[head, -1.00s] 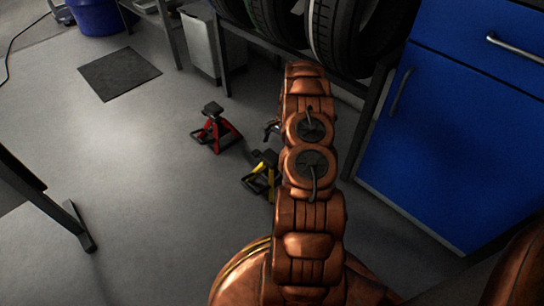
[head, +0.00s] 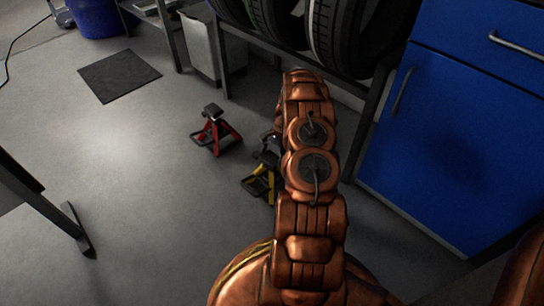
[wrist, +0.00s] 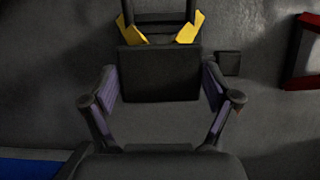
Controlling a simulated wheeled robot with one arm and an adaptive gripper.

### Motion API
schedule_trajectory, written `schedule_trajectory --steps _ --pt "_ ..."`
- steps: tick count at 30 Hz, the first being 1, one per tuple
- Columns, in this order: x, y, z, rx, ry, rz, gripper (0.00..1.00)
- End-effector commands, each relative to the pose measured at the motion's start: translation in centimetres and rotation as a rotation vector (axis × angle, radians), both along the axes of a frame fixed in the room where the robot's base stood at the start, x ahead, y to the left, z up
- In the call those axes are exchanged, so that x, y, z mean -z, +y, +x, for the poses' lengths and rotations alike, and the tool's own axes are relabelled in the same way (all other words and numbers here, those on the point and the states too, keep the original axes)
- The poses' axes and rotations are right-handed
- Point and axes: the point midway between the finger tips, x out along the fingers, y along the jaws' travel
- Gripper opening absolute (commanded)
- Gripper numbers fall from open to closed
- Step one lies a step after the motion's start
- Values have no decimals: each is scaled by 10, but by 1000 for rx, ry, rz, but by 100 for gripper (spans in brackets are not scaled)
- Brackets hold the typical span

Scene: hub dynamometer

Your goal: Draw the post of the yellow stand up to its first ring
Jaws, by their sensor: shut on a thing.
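The yellow stand (head: 260,184) is on the floor in the head view, left of my arm and partly hidden by it. Its dark post head (head: 268,156) stands above the yellow legs. In the wrist view the dark, flat post head (wrist: 160,74) fills the space between the fingers of my gripper (wrist: 160,82). The gripper is shut on it. Yellow legs (wrist: 188,28) show beyond it. In the head view my gripper is mostly hidden behind my arm. The rings on the post cannot be made out.
A red stand (head: 217,132) is close by on the left, and its edge shows in the wrist view (wrist: 303,55). A tyre rack (head: 300,75) is behind, and a blue cabinet (head: 435,150) is at right. The floor at left is mostly clear.

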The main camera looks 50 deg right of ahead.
Motion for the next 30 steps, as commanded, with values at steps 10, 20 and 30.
schedule_trajectory --steps 10,20,30 --pt "0 0 0 0 0 0 25" --pt "-25 0 1 0 -1 -1 24" --pt "-39 -1 0 2 0 -2 24"
